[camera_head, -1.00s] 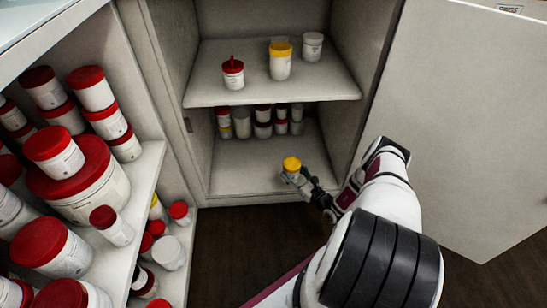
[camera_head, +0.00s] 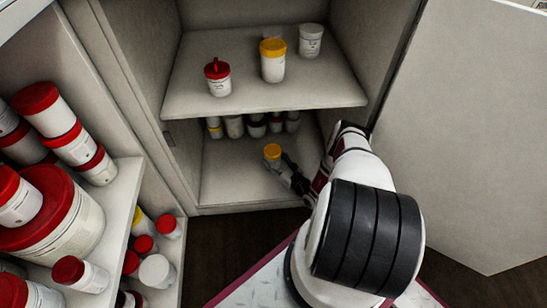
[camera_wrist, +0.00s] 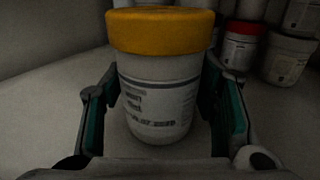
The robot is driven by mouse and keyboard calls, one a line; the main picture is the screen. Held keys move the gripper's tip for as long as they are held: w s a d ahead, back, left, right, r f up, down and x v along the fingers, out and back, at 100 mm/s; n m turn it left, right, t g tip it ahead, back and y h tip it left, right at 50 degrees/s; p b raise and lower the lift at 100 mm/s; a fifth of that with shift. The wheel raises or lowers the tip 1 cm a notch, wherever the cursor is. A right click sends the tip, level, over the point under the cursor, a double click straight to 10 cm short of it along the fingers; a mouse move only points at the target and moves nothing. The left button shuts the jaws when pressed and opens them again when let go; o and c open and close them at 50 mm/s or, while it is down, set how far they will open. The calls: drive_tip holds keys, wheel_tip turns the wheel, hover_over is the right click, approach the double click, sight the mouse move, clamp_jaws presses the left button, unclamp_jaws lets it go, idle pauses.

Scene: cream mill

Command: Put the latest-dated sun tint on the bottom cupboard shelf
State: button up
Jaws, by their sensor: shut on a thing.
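My gripper (camera_wrist: 160,115) is shut on a white jar with a yellow lid (camera_wrist: 160,32); one finger is on each side of it. The jar's printed label faces the wrist camera, but its text is too blurred to read. In the head view the yellow-lidded jar (camera_head: 272,152) is upright inside the cupboard, over the front part of the bottom shelf (camera_head: 225,182). I cannot tell whether its base touches the shelf. Several jars (camera_head: 234,126) stand at the back of the bottom shelf, partly hidden by the shelf above.
The upper shelf (camera_head: 190,98) holds a red-lidded jar (camera_head: 219,82), a yellow-lidded jar (camera_head: 273,64) and a white-lidded jar (camera_head: 310,42). The cupboard door (camera_head: 470,140) stands open at right. A side rack (camera_head: 125,195) at left is crowded with red-lidded jars. The bottom shelf's front left is clear.

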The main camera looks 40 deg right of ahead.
drive_tip(key=shift+f, duration=0.55)
drive_tip(key=o, duration=1.3)
drive_tip(key=shift+o, duration=0.2)
drive_tip(key=s, duration=1.2)
drive_tip(key=shift+s, duration=0.1)
